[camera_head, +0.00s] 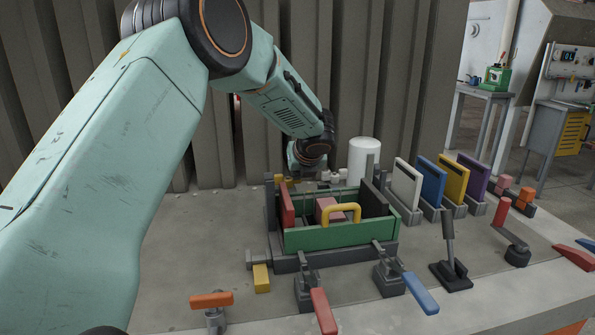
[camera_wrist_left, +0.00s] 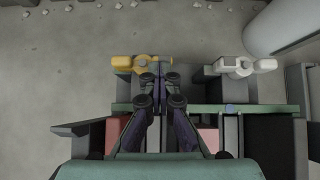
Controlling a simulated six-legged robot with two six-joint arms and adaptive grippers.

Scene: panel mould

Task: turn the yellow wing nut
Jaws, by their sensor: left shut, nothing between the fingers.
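The yellow wing nut (camera_wrist_left: 140,64) lies at the back edge of the green-walled mould (camera_head: 315,238), level across the left wrist view. In the head view a small yellow bit of it (camera_head: 282,188) shows behind the mould's back left corner. My left gripper (camera_wrist_left: 155,80) is shut and empty, its fingertips just below the nut in the wrist view, over or close to its lower edge. I cannot tell whether they touch it. In the head view my left wrist (camera_head: 312,150) hangs behind the mould and the fingertips are hard to make out. My right gripper is in neither view.
A white wing nut (camera_wrist_left: 245,65) sits to the right of the yellow one, near a white cylinder (camera_head: 364,158). Inside the mould are a red panel (camera_head: 287,208) and a pink block (camera_head: 328,209). Coloured panels (camera_head: 432,182) stand to the right. Lever clamps (camera_head: 323,311) line the front.

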